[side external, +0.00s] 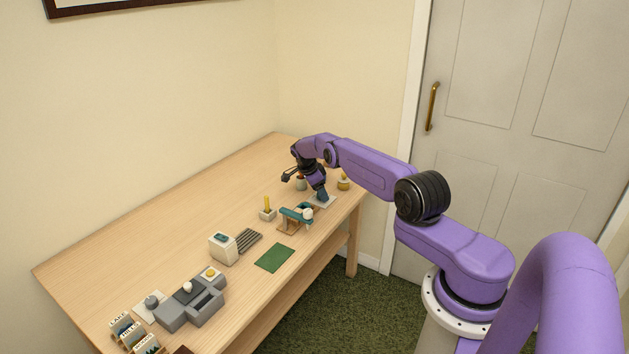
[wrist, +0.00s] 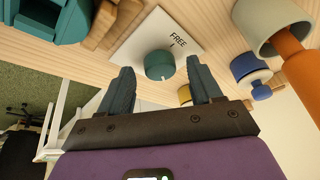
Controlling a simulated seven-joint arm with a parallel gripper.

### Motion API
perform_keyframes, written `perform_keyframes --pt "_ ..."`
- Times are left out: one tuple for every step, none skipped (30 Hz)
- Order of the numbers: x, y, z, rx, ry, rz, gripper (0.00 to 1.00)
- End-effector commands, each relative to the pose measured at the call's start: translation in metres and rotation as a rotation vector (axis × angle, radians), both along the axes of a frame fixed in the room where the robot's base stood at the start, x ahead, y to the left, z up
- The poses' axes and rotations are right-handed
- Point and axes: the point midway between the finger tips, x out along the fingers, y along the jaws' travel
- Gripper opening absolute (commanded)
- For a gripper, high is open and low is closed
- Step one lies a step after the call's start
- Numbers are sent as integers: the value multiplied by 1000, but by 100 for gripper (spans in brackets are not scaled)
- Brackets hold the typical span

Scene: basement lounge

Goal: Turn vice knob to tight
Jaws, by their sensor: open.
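The teal round knob (wrist: 159,65) sits on a white plate (wrist: 140,42) marked "FREE" with a short tick; no "tight" label is visible. My gripper (wrist: 160,72) is open, with one finger on each side of the knob in the wrist view. Gaps show between the fingers and the knob, and I cannot tell whether either touches. In the side view my gripper (side external: 321,195) points down over the small white plate (side external: 328,203), hiding the knob. The teal vice (side external: 296,214) on a wooden base stands just in front-left of it; part of it shows in the wrist view (wrist: 45,18).
Close by are a grey cup (wrist: 262,22) with an orange item, a blue-and-white spool (wrist: 250,72) and a yellow pot (side external: 343,184). A yellow stick in a holder (side external: 267,212) and a green mat (side external: 275,258) lie further left. The table's back left is bare.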

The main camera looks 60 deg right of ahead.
Motion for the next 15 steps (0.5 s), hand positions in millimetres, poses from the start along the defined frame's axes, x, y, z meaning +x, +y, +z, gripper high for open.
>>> perform_keyframes --pt "2 1 4 -1 -1 1 64" --pt "2 2 6 -2 -2 1 64" --pt "3 3 9 -1 -1 1 64" --pt "4 4 13 -2 -2 1 64" --pt "4 6 16 -1 -1 1 64" --pt "5 8 22 -2 -2 1 64" --pt "5 10 25 -1 -1 1 64" --pt "6 11 30 -2 -3 0 64" --pt "8 14 37 -2 -3 1 64" --pt "9 16 42 -2 -3 2 64" --pt "10 18 48 -2 -3 1 64" --pt "10 20 54 -2 -3 0 64" --pt "12 22 60 -2 -3 2 64" --pt "13 25 66 -3 -4 2 64" --pt "15 28 74 -3 -4 2 64"
